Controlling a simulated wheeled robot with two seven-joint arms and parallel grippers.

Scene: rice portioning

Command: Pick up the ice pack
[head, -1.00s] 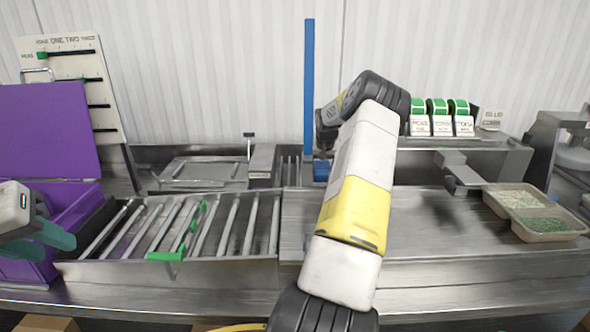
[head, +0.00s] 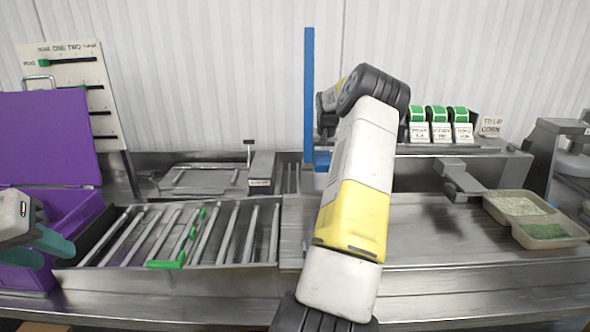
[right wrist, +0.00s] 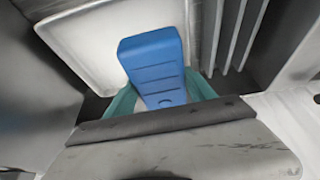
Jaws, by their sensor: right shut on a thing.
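The ice pack (right wrist: 156,68) is a blue ribbed block in the right wrist view. My right gripper (right wrist: 160,103) is shut on it, with one teal finger on each side. Its lower end is hidden behind the gripper body. In the head view my right arm reaches to the back of the bench, and its fingers are hidden behind the arm links. A bit of blue (head: 321,181) shows beside the arm there; I cannot tell whether it is the ice pack. My left gripper (head: 45,247) is open and empty at the far left, in front of the purple box.
An open purple box (head: 75,215) stands at the left, beside a roller tray (head: 165,266) with green pieces. A tall blue post (head: 309,90) rises by my right arm. Food trays (head: 548,243) sit at the right. The bench (head: 430,225) right of my arm is clear.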

